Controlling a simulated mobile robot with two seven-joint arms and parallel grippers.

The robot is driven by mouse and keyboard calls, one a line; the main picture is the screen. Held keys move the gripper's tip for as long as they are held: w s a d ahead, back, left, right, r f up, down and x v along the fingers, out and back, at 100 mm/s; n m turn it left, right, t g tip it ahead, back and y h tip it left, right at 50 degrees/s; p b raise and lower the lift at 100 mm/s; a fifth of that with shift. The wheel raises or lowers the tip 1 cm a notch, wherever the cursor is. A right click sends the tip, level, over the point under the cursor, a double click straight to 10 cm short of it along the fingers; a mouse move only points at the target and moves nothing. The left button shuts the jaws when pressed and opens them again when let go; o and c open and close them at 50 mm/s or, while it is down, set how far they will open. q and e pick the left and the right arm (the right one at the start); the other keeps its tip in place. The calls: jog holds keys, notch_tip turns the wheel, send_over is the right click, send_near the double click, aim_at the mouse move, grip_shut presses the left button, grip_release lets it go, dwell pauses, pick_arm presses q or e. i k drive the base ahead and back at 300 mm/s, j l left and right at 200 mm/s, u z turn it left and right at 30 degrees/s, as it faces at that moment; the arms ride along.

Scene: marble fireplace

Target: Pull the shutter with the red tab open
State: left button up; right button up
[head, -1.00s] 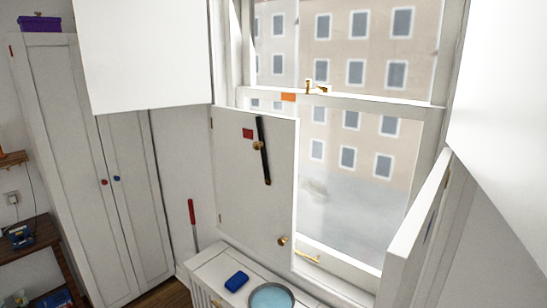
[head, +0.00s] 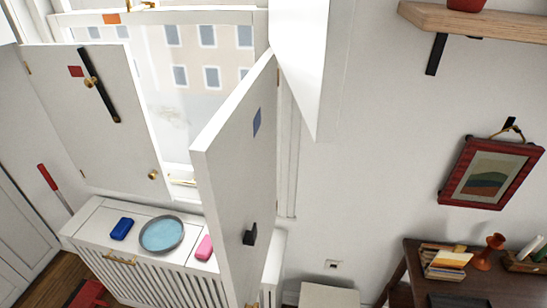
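The shutter with the red tab (head: 118,150) covers the left part of the lower window. The small red tab (head: 75,71) is near its top, beside a black bar (head: 100,85) that is tilted across a brass pivot. A small brass knob (head: 153,174) sits near its lower right edge. Its hinges are on its left edge. I cannot tell whether it is fully closed or slightly ajar. The facing shutter with a blue tab (head: 257,121) stands swung out into the room at the right. Neither of my grippers is in view.
A radiator cover (head: 97,213) under the window carries a blue box (head: 122,228), a round blue dish (head: 161,234) and a pink box (head: 204,247). A red stool (head: 86,294) is below left. A desk (head: 420,262) and a shelf (head: 470,22) are at the right.

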aim_at(125, 156)
jog(key=i+j, duration=0.15)
jog(key=j, duration=0.35)
jog(key=i+j, duration=0.2)
jog(key=j, duration=0.3)
jog(key=i+j, duration=0.15)
jog(key=j, duration=0.3)
jog(key=i+j, duration=0.15)
jog(key=j, duration=0.35)
jog(key=i+j, duration=0.2)
jog(key=j, duration=0.3)
jog(key=i+j, duration=0.15)
jog(key=j, duration=0.35)
jog(key=i+j+u, duration=0.1)
jog(key=j, duration=0.35)
jog(key=i+j, duration=0.25)
jog(key=j, duration=0.25)
